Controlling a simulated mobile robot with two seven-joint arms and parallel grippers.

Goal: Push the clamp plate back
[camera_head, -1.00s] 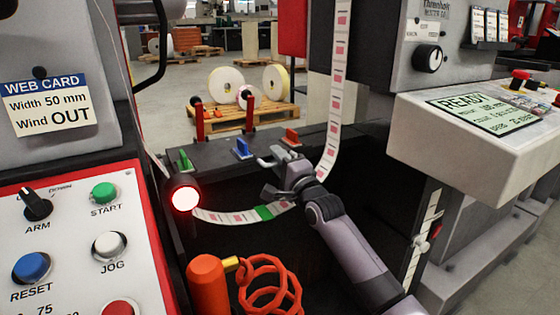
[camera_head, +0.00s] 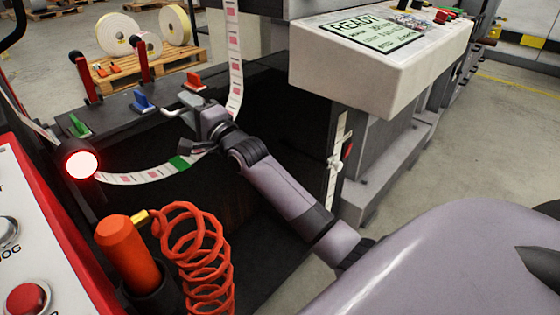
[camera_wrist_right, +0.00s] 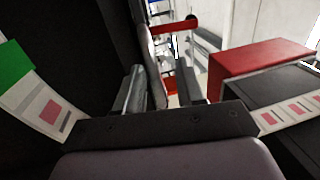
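My right gripper (camera_head: 182,128) is over the dark bench of the machine, beside the hanging label web. The right wrist view shows its two grey fingers (camera_wrist_right: 160,92) apart, with no object clearly held between them. I cannot pick out the clamp plate for certain. Blue (camera_head: 143,102) and orange (camera_head: 195,82) tabs stand on the bench near the gripper, and a green tab (camera_head: 79,127) is farther left. A grey plate-like part (camera_wrist_right: 150,55) shows just beyond the left finger in the right wrist view; whether they touch is unclear. My left gripper is out of view.
The label web (camera_head: 150,175) with a green patch loops below the gripper and rises behind it. A lit red lamp (camera_head: 82,165), an orange cylinder (camera_head: 128,248) and a coiled orange hose (camera_head: 195,245) stand in front. The READY console (camera_head: 375,60) is to the right.

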